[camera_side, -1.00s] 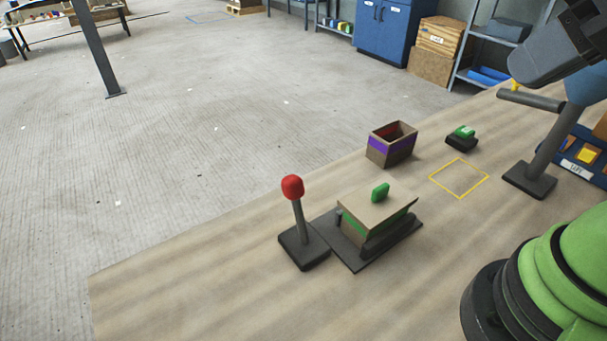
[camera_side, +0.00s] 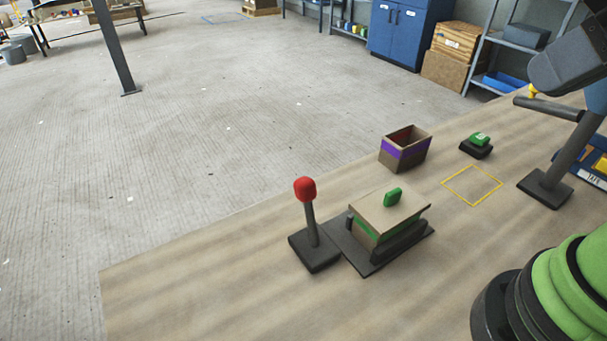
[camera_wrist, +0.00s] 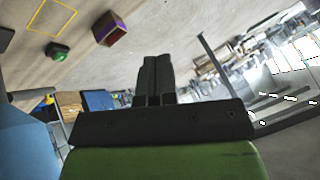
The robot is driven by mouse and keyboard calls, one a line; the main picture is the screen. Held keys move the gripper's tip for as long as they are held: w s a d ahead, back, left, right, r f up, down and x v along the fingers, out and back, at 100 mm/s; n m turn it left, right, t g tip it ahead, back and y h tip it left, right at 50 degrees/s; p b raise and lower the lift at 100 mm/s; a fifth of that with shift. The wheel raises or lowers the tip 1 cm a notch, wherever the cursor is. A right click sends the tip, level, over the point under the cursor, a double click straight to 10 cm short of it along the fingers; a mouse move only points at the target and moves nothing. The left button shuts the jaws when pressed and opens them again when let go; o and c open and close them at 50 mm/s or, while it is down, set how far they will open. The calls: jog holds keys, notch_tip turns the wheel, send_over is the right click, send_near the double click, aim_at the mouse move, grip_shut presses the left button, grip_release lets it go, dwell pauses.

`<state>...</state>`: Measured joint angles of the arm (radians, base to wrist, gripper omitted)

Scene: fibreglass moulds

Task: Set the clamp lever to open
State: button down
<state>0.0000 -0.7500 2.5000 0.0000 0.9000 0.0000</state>
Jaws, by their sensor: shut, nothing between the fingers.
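The clamp lever (camera_side: 310,220) stands nearly upright on a dark base in the side view, with a red knob at its top. Beside it, to the right, a tan mould box (camera_side: 385,215) with a green stripe and a green handle on its lid sits on a dark plate. My gripper (camera_wrist: 156,60) shows in the wrist view with its dark fingers shut together and nothing between them. It is well away from the lever. The lever cannot be made out in the wrist view. In the side view only dark and green arm parts show at the right, and the fingertips are not visible.
An open tan box with a purple band (camera_side: 405,150), a green-topped block on a dark base (camera_side: 477,145) and a yellow outlined square (camera_side: 472,185) are farther back. A grey post with a horizontal bar (camera_side: 560,160) stands at right. The table's front left is clear.

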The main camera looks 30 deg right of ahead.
jog(key=c, duration=1.8)
grip_release()
jog(key=o, duration=0.4)
jog(key=shift+w, duration=0.1)
jog(key=o, duration=0.3)
jog(key=shift+w+a+r, duration=0.15)
jog(key=shift+w+r, duration=0.05)
jog(key=shift+w, duration=0.15)
jog(key=o, duration=0.3)
jog(key=w+a+n+g, duration=0.1)
jog(key=w+a+g, duration=0.1)
jog(key=w, duration=0.4)
jog(key=shift+a+r+g, duration=0.15)
jog(key=shift+a+g, duration=0.1)
jog(key=shift+g, duration=0.15)
jog(key=n+g+h, duration=0.2)
jog(key=n+g, duration=0.1)
jog(key=g, duration=0.1)
send_over(307, 181)
notch_tip(307, 181, down, 12)
jog(key=shift+d+f, duration=0.1)
jog(key=shift+f, duration=0.6)
notch_tip(307, 181, down, 9)
jog(key=shift+r, duration=0.1)
